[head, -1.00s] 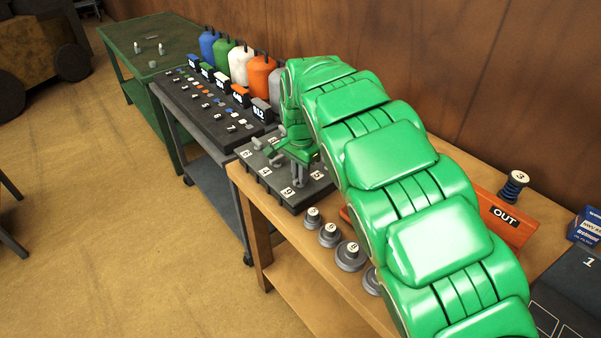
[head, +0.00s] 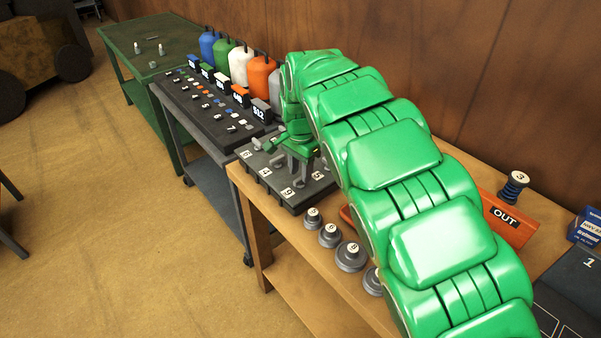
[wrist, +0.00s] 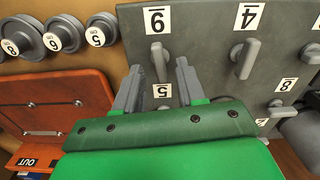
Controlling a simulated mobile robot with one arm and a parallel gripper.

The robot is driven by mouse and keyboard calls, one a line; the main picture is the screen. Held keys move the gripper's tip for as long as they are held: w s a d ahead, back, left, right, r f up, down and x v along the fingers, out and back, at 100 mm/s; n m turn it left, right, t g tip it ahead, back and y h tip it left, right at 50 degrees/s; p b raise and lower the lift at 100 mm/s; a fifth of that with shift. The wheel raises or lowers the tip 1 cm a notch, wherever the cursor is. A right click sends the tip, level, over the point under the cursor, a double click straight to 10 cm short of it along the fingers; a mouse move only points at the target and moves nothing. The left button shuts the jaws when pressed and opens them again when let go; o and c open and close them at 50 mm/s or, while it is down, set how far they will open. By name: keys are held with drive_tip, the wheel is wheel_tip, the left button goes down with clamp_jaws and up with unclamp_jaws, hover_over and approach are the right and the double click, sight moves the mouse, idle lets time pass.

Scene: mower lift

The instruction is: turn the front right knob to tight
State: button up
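The dark grey knob panel (head: 275,186) lies on the wooden bench, with several lever-like knobs and white number labels. The front right knob (wrist: 158,62) is a grey bar beside a label that looks like a 9 or 6 in the upside-down wrist view. It also shows in the head view (head: 299,183). My gripper (wrist: 158,68) is open, one finger on each side of this knob. Gaps show on both sides, and contact is not visible. The middle front knob (wrist: 245,58) is by a 4. My gripper partly hides the knob by the 5. No tight mark is readable.
Several numbered grey weights (head: 350,256) stand along the bench's front edge. An orange OUT tray (head: 508,217) and a numbered spring (head: 514,186) are to the right. Left of the panel is a dark cart (head: 205,118) with bottles behind its small parts.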

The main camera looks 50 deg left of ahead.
sight(300, 177)
wheel_tip(300, 177, up, 5)
drive_tip(key=shift+a+r, duration=0.1)
drive_tip(key=shift+r, duration=0.5)
